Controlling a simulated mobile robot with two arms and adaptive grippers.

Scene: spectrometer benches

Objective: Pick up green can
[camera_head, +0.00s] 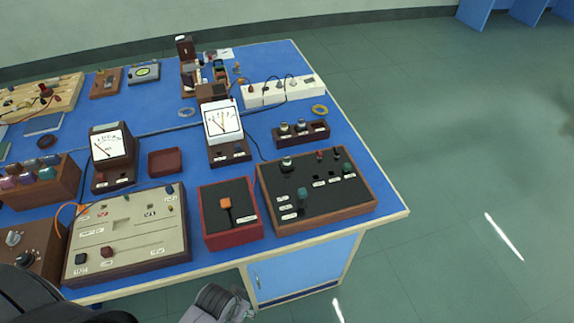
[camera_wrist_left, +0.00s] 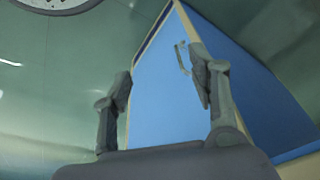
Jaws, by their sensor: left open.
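I cannot make out a green can in either view. A rack (camera_head: 62,190) at the left of the bench holds several small coloured jars, one of them greenish; the jars are too small to tell more. My left gripper (camera_wrist_left: 165,85) is open and empty in the left wrist view, its two fingers wide apart in front of the blue cabinet door (camera_wrist_left: 165,120). In the head view a grey part of my left arm (camera_head: 215,303) shows at the bottom edge, below the bench front. My right gripper is not in view.
The blue bench top (camera_head: 150,134) carries meters, a beige panel box (camera_head: 125,237), a red box (camera_head: 230,215), a black panel box (camera_head: 315,190) and a white power strip (camera_head: 277,92). The floor (camera_head: 470,170) to the right is clear.

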